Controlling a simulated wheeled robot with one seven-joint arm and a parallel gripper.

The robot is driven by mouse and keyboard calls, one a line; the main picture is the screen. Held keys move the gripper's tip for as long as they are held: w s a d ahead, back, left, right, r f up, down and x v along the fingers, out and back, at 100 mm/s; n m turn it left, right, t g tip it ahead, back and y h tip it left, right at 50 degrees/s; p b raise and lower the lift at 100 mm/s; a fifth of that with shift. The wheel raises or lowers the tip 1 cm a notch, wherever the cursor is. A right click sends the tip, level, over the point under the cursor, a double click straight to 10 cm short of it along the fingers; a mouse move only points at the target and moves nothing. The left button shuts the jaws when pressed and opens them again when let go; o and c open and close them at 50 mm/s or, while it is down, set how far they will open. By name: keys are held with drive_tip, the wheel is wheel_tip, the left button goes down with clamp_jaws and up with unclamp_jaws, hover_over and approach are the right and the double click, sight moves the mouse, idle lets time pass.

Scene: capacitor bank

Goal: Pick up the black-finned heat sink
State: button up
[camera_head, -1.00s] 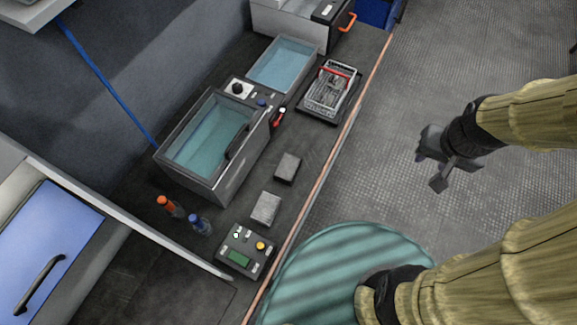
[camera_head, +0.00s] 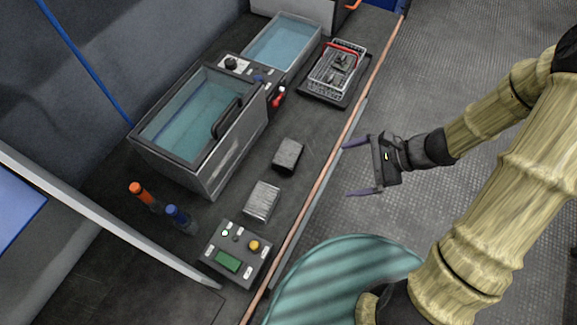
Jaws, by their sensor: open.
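The black-finned heat sink (camera_head: 288,156), a small dark block, sits on the dark bench (camera_head: 235,217) near its front edge, to the right of the large tank. A lighter grey finned block (camera_head: 262,201) sits just below it in the picture, apart from it. My gripper (camera_head: 348,170) is open and empty, to the right of the dark heat sink. Its two fingers point left toward the bench edge, and it touches neither block. Nothing hides the heat sink's top; its underside is not visible.
A large water tank (camera_head: 222,165) and a smaller one (camera_head: 283,42) stand along the back. A wire basket (camera_head: 338,68) is at the upper right. A control box (camera_head: 237,252) and orange-capped (camera_head: 140,192) and blue-capped (camera_head: 179,218) bottles are nearby. A copper-coloured strip (camera_head: 333,156) lines the bench edge.

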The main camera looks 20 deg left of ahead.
sight(289, 153)
drive_tip(key=w+a+f+m+t+y+b, duration=0.2)
drive_tip(key=w+a+f+m+y+b, duration=0.2)
drive_tip(key=w+f+m, duration=0.1)
wheel_tip(289, 153, down, 2)
drive_tip(key=shift+f+m+t, duration=0.25)
drive_tip(key=shift+m+t, duration=0.15)
drive_tip(key=shift+m, duration=0.1)
drive_tip(key=x, duration=1.2)
drive_tip(key=shift+f, duration=0.1)
drive_tip(key=shift+a, duration=0.2)
drive_tip(key=x, duration=0.4)
drive_tip(key=shift+a+f, duration=0.15)
drive_tip(key=shift+a, duration=0.1)
drive_tip(key=shift+w+a+f, duration=0.1)
drive_tip(key=shift+a, duration=0.05)
